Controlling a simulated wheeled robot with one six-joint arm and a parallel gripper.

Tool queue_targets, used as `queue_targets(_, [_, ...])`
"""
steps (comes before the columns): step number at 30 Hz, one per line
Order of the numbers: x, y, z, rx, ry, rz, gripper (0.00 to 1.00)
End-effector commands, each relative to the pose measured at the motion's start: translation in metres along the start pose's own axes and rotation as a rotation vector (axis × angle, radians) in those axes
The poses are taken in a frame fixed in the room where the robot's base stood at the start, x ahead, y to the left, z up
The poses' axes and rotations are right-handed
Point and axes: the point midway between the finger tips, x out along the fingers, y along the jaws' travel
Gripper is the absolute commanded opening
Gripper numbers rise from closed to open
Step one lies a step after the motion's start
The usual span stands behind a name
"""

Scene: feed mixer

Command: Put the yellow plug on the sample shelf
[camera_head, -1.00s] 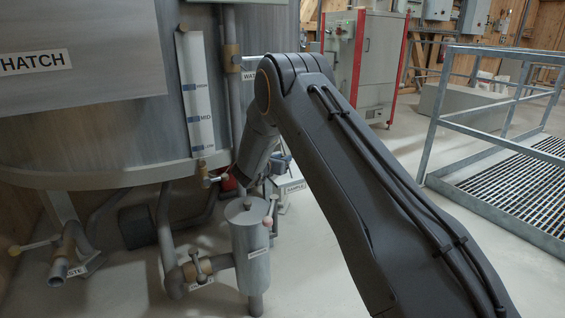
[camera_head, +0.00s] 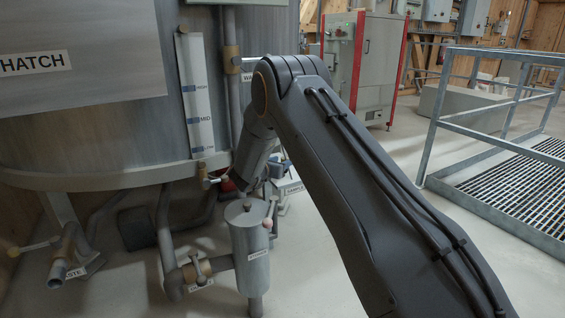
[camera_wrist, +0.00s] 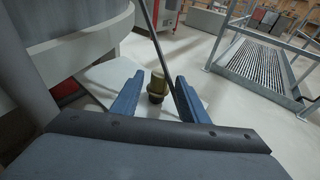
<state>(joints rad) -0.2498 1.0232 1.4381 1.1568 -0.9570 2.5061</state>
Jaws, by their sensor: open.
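The yellow plug (camera_wrist: 157,86), a dull brass-coloured piece with a wider collar, is upright in the wrist view. It appears to stand on the pale plate of the sample shelf (camera_wrist: 107,76). My gripper (camera_wrist: 160,77) is open, with one blue finger on each side of the plug and a visible gap to each. In the head view my gripper (camera_head: 279,170) is mostly hidden behind my arm. There the white shelf (camera_head: 289,188) with its label shows just beyond the sampler pipework, and the plug cannot be made out.
A grey cylinder (camera_head: 251,250) with a handled valve stands in front of the shelf. The large tank (camera_head: 90,135) is at left. A thin dark rod (camera_wrist: 155,40) rises beyond the plug. A railed grating platform (camera_head: 515,190) is at right, with clear floor between.

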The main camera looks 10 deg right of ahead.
Motion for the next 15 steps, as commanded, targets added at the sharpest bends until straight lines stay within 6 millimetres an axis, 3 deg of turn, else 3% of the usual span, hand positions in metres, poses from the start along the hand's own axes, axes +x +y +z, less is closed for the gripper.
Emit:
queue_targets(9, [-0.066, 0.001, 0.002, -0.001, 0.0, 0.003, 0.4])
queue_targets(15, [-0.096, 0.001, 0.001, 0.0, 0.0, 0.002, 0.4])
